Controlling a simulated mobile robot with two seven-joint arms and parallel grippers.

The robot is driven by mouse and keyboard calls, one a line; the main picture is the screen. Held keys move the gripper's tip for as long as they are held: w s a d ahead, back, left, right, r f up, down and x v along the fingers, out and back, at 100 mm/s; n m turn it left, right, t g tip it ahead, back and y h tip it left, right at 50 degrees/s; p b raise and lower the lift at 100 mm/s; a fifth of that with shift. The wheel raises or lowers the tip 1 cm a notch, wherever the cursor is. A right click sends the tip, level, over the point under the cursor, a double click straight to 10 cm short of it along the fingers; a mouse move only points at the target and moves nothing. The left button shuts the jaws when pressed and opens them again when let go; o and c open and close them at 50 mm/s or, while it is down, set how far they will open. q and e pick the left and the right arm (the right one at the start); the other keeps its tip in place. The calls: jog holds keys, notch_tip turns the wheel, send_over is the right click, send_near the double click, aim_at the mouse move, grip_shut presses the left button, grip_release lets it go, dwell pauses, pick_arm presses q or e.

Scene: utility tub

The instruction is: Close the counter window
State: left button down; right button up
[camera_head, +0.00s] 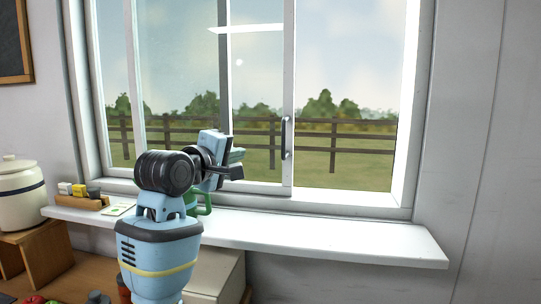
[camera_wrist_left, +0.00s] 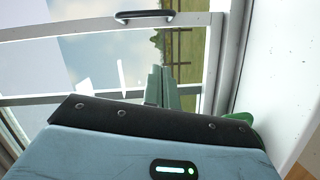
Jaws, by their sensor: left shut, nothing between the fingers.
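The counter window has a white frame (camera_head: 425,110) set in the wall. Its sliding sash (camera_head: 289,60) stands toward the left, with an open gap to its right. A dark vertical handle (camera_head: 286,138) is on the sash's right upright; the handle also shows at the top of the left wrist view (camera_wrist_left: 145,15). My left gripper (camera_head: 237,163) is shut and empty in front of the sash, left of the handle and lower, apart from it. Its closed fingers show in the left wrist view (camera_wrist_left: 163,88). My right gripper is in neither view.
A white sill (camera_head: 340,240) runs below the window. On it, a green object (camera_head: 205,203) is partly hidden behind my gripper, and a small condiment caddy (camera_head: 82,201) stands at the left. A white crock (camera_head: 20,195) is farther left. The sill's right part is clear.

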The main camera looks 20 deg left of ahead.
pick_arm(q)
jog(key=w+d+f, duration=0.1)
jog(key=w+d, duration=0.4)
jog(key=w, duration=0.4)
jog(key=shift+w+f, duration=0.25)
jog(key=shift+f, duration=0.15)
jog(key=shift+d, duration=0.1)
